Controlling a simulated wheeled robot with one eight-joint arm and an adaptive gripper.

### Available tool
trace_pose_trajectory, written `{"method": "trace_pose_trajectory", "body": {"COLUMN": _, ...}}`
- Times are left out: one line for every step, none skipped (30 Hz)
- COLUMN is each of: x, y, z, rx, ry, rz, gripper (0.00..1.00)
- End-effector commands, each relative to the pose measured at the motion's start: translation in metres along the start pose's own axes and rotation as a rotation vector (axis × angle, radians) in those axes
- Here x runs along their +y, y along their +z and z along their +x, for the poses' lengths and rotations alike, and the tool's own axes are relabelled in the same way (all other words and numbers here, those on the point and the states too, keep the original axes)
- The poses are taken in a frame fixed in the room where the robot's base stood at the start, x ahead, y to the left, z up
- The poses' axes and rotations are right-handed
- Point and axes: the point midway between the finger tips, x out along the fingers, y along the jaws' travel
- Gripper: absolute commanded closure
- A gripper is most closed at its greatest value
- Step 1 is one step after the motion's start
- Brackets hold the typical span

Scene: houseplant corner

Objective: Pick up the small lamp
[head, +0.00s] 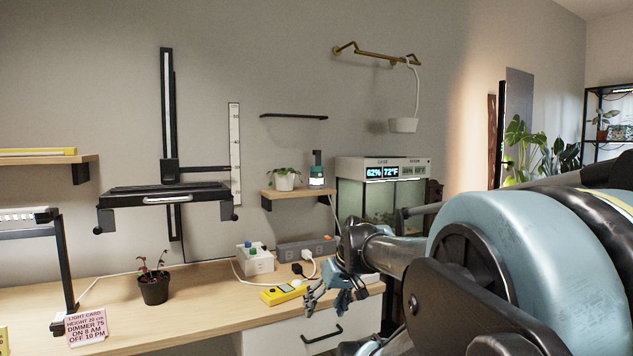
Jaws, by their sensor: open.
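The small lamp (317,168) appears to be the dark green upright thing with a bright, lit lower part on the small wall shelf (288,195). A pale cord hangs down from the shelf near it. My gripper (326,299) is open, with nothing seen between its fingers. It is well below the lamp and slightly right of it, at the front right of the wooden desk (215,307). My own arm fills the lower right of the view and hides part of the desk's right end.
A potted plant (284,179) stands left of the lamp on the same shelf. A glass case (375,200) with lit displays stands right of it. A power strip (306,249), white box (255,259) and yellow device (283,293) lie near my gripper. The desk's middle front is clear.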

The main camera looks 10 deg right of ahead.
Motion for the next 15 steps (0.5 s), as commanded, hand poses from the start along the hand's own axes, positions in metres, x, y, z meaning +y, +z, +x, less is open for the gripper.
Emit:
{"method": "trace_pose_trajectory", "body": {"x": -0.004, "y": -0.029, "z": -0.008, "rx": 0.052, "ry": -0.045, "rz": -0.024, "gripper": 0.31}}
{"method": "trace_pose_trajectory", "body": {"x": -0.006, "y": -0.045, "z": -0.012, "rx": 0.085, "ry": -0.073, "rz": -0.043, "gripper": 0.31}}
{"method": "trace_pose_trajectory", "body": {"x": -0.009, "y": -0.067, "z": -0.018, "rx": 0.133, "ry": -0.106, "rz": -0.068, "gripper": 0.31}}
{"method": "trace_pose_trajectory", "body": {"x": -0.01, "y": -0.083, "z": -0.023, "rx": 0.17, "ry": -0.128, "rz": -0.085, "gripper": 0.31}}
{"method": "trace_pose_trajectory", "body": {"x": -0.011, "y": -0.099, "z": -0.028, "rx": 0.208, "ry": -0.149, "rz": -0.104, "gripper": 0.31}}
{"method": "trace_pose_trajectory", "body": {"x": -0.011, "y": -0.121, "z": -0.036, "rx": 0.261, "ry": -0.173, "rz": -0.126, "gripper": 0.31}}
{"method": "trace_pose_trajectory", "body": {"x": -0.01, "y": -0.138, "z": -0.042, "rx": 0.301, "ry": -0.188, "rz": -0.143, "gripper": 0.31}}
{"method": "trace_pose_trajectory", "body": {"x": -0.008, "y": -0.154, "z": -0.048, "rx": 0.344, "ry": -0.201, "rz": -0.159, "gripper": 0.31}}
{"method": "trace_pose_trajectory", "body": {"x": -0.005, "y": -0.176, "z": -0.056, "rx": 0.401, "ry": -0.216, "rz": -0.178, "gripper": 0.31}}
{"method": "trace_pose_trajectory", "body": {"x": -0.002, "y": -0.193, "z": -0.063, "rx": 0.445, "ry": -0.224, "rz": -0.193, "gripper": 0.31}}
{"method": "trace_pose_trajectory", "body": {"x": 0.003, "y": -0.209, "z": -0.071, "rx": 0.489, "ry": -0.23, "rz": -0.206, "gripper": 0.31}}
{"method": "trace_pose_trajectory", "body": {"x": 0.009, "y": -0.23, "z": -0.081, "rx": 0.548, "ry": -0.234, "rz": -0.224, "gripper": 0.31}}
{"method": "trace_pose_trajectory", "body": {"x": 0.015, "y": -0.246, "z": -0.088, "rx": 0.595, "ry": -0.235, "rz": -0.236, "gripper": 0.31}}
{"method": "trace_pose_trajectory", "body": {"x": 0.021, "y": -0.261, "z": -0.096, "rx": 0.639, "ry": -0.234, "rz": -0.248, "gripper": 0.31}}
{"method": "trace_pose_trajectory", "body": {"x": 0.032, "y": -0.281, "z": -0.107, "rx": 0.7, "ry": -0.227, "rz": -0.261, "gripper": 0.31}}
